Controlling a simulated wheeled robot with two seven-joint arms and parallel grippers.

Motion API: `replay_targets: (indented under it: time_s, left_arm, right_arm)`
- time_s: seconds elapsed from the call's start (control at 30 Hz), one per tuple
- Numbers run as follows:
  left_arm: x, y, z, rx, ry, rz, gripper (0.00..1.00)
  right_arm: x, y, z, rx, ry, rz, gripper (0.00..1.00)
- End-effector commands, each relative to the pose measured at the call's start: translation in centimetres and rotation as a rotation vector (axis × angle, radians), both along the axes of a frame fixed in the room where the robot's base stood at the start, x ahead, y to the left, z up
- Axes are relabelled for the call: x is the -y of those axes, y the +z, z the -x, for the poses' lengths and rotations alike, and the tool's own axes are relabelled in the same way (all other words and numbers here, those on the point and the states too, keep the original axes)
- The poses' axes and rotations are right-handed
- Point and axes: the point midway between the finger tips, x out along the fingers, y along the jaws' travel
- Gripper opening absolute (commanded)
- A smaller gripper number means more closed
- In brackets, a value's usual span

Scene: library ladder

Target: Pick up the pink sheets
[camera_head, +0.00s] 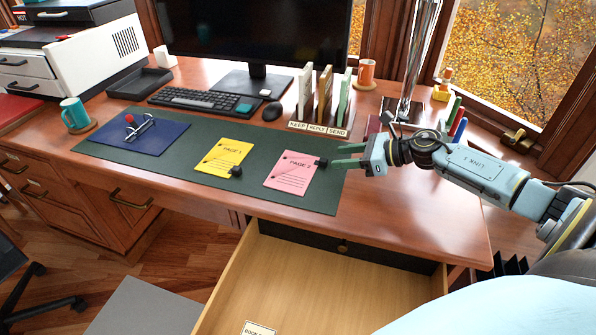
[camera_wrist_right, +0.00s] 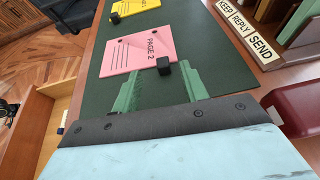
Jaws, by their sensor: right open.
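The pink sheets (camera_head: 291,178), marked PAGE 2, lie flat on the dark green desk mat (camera_head: 320,200). A small black block (camera_head: 322,163) sits at their right edge. They also show in the right wrist view (camera_wrist_right: 136,52), with the black block (camera_wrist_right: 162,68) at their near corner. My right gripper (camera_head: 348,156) is open just to the right of the sheets, its green fingers pointing at them. In the right wrist view the fingers (camera_wrist_right: 158,88) are spread with the block close between their tips; I cannot tell whether they touch it. My left gripper is not in view.
Yellow sheets (camera_head: 225,158) with a black block lie left of the pink ones. A blue folder (camera_head: 137,137) lies farther left. The KEEP, REPLY, SEND rack (camera_head: 322,105) stands behind. An open drawer (camera_head: 320,285) juts out below the desk's front edge.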

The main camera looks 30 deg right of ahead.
Motion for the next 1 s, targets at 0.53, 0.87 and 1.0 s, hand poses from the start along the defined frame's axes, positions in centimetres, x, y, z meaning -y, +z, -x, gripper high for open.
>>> replay_targets:
  time_s: [0.53,0.87,1.0]
  left_arm:
    - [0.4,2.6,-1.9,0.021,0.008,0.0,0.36]
    - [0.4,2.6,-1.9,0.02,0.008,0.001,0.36]
    - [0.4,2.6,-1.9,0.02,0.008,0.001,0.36]
  right_arm:
    - [-2.3,-2.3,-3.7,-0.001,0.001,-0.001,0.44]
    - [-2.3,-2.3,-3.7,0.0,0.001,0.0,0.23]
    - [-2.3,-2.3,-3.6,0.0,0.001,0.0,0.04]
